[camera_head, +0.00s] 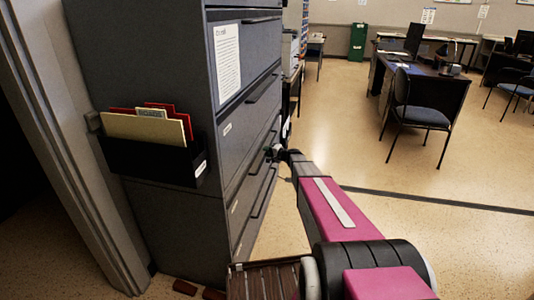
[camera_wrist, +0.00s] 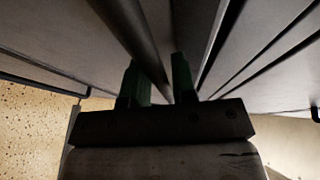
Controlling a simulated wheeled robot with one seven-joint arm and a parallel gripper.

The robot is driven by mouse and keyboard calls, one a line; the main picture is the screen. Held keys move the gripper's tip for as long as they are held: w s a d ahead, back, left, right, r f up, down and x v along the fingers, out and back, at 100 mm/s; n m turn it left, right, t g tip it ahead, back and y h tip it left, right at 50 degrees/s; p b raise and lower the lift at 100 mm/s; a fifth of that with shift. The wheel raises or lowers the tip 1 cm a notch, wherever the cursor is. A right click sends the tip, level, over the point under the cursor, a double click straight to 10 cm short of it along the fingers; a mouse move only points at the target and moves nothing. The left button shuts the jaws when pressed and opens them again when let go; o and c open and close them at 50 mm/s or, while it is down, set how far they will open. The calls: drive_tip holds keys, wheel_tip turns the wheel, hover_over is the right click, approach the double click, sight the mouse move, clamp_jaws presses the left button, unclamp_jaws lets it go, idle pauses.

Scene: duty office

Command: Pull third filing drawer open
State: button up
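The dark grey filing cabinet (camera_head: 165,225) stands at the left of the head view, its drawer fronts facing right. My gripper (camera_head: 279,152) is at a bar handle on a lower drawer, seemingly the third down. In the wrist view, the green fingers of my gripper (camera_wrist: 160,83) stand close together with the dark handle bar (camera_wrist: 136,35) running between them. The gap is narrow and the bar nearly fills it. The fingertip contact is dark and hard to see.
A black wall pocket with folders (camera_head: 152,160) hangs on the cabinet's near side. A door frame (camera_head: 62,150) is at the far left. The floor (camera_head: 330,120) right of the cabinet is open. A chair (camera_head: 425,112) and desks stand farther off.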

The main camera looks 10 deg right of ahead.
drive_tip(key=shift+a, duration=0.1)
clamp_jaws()
drive_tip(key=s+d, duration=0.4)
drive_tip(key=d, duration=0.7)
drive_tip(key=s+d, duration=0.5)
drive_tip(key=d, duration=0.7)
drive_tip(key=s+d, duration=0.5)
drive_tip(key=d, duration=0.7)
drive_tip(key=shift+s, duration=0.25)
unclamp_jaws()
drive_tip(key=v, duration=1)
drive_tip(key=shift+s+d, duration=0.2)
drive_tip(key=shift+s, duration=0.05)
